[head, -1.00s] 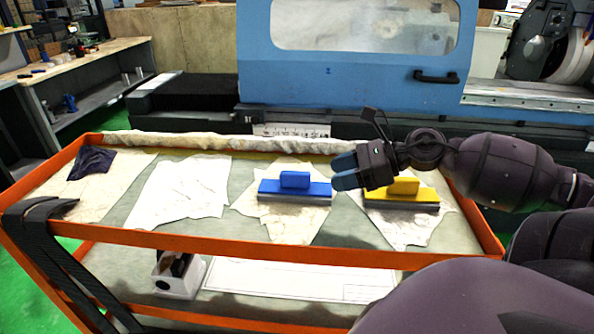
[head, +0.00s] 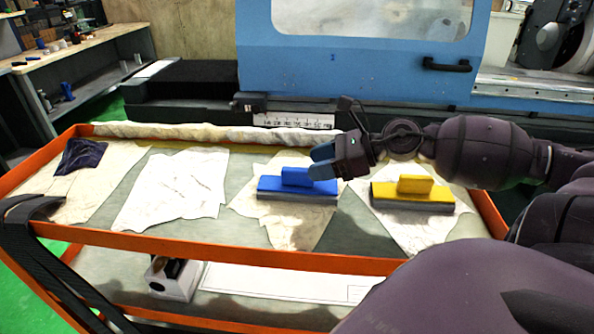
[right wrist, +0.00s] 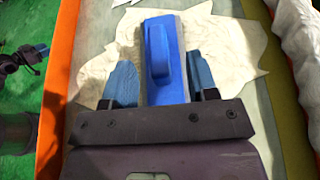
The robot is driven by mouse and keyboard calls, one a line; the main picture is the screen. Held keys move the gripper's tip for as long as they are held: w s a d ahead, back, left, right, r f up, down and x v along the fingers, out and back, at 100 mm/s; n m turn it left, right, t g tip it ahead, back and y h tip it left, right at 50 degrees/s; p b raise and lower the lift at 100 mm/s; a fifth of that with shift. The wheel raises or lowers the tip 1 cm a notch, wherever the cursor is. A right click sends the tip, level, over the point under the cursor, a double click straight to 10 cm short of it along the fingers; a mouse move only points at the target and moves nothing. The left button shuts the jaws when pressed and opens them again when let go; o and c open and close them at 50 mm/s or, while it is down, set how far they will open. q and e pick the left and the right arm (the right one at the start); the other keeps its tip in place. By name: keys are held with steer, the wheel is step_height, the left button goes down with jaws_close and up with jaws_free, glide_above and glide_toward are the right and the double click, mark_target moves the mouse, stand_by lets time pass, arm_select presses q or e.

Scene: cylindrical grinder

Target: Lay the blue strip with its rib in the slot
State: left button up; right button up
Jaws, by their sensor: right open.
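The blue strip (head: 270,187) lies on a pale cloth on the orange cart's top, a raised blue block on its upper face and a grey layer beneath. My right gripper (head: 322,162) is open and empty, above the strip's right end. In the right wrist view the strip (right wrist: 160,93) runs lengthwise between the two spread blue fingers of the gripper (right wrist: 161,78), without visible contact. A dark part with blue-grey tips at that view's left edge looks like my left gripper (right wrist: 32,55); its opening is unclear. I cannot make out the slot.
A similar yellow strip (head: 412,198) lies on another cloth to the right, beneath my right arm. A dark cloth (head: 80,157) lies at the left. The cart's orange rim (head: 200,247) surrounds the top. The blue machine door (head: 350,70) stands behind.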

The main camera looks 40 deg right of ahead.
mark_target(298, 169)
steer(key=shift+w+a+f, duration=0.2)
steer(key=shift+a, duration=0.05)
steer(key=x, duration=0.1)
steer(key=b+x, duration=0.1)
steer(key=x, duration=0.1)
steer(key=shift+f, duration=0.4)
steer(key=shift+w+a+f+b, duration=0.1)
steer(key=shift+w+a+b, duration=0.15)
steer(key=shift+b, duration=0.1)
steer(key=shift+w+a, duration=0.1)
steer(key=shift+w, duration=0.05)
jaws_close()
